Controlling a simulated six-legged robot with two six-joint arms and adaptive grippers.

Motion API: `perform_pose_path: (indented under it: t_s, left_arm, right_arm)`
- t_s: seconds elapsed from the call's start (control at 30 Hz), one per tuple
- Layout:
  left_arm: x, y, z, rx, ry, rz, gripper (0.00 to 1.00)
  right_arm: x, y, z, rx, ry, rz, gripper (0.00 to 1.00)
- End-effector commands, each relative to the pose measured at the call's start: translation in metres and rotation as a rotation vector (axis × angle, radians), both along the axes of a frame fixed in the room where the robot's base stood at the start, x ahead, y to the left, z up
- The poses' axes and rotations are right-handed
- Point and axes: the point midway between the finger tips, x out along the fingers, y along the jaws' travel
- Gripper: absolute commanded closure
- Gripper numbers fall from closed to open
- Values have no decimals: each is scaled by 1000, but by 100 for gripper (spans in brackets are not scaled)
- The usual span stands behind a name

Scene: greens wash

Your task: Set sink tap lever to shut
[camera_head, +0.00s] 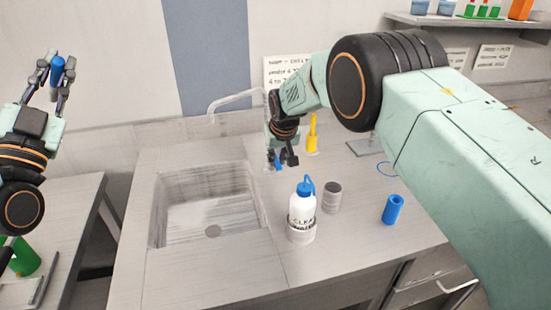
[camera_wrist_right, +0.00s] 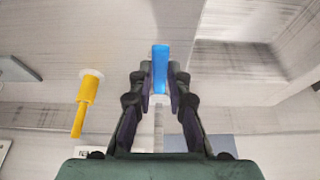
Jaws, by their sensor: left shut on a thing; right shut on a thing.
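The sink tap's pale curved spout (camera_head: 235,97) rises behind the sink basin (camera_head: 207,205). My right gripper (camera_head: 279,162) is low behind the basin's back right corner, shut on a narrow blue piece that looks like the tap lever. In the right wrist view this blue lever (camera_wrist_right: 160,68) stands between the fingertips of my right gripper (camera_wrist_right: 160,85). The tap's base is mostly hidden behind my right arm and gripper. My left gripper (camera_head: 57,80) is raised at the far left, away from the sink, shut on a blue cylinder (camera_head: 57,68).
A yellow upright piece (camera_head: 311,135) stands close right of my right gripper; it also shows in the wrist view (camera_wrist_right: 85,100). A white bottle with a blue cap (camera_head: 302,203), a grey cylinder (camera_head: 332,197) and a blue cylinder (camera_head: 392,209) stand on the counter (camera_head: 350,240).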

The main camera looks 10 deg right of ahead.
Motion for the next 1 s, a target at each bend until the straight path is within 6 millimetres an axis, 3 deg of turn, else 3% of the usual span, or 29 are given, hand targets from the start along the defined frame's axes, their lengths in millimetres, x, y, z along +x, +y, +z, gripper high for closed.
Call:
perform_pose_path:
  t_s: [0.43,0.47,0.7,1.0]
  left_arm:
    - [0,0,0,0,-1,-1,100]
    - [0,0,0,0,-1,-1,100]
    - [0,1,0,0,-1,-1,100]
    - [0,1,0,0,-1,-1,100]
  right_arm:
    - [2,1,3,4,-9,-13,100]
    - [2,1,3,4,-9,-13,82]
    - [1,1,2,3,-5,-12,62]
    - [0,1,1,2,-2,-11,60]
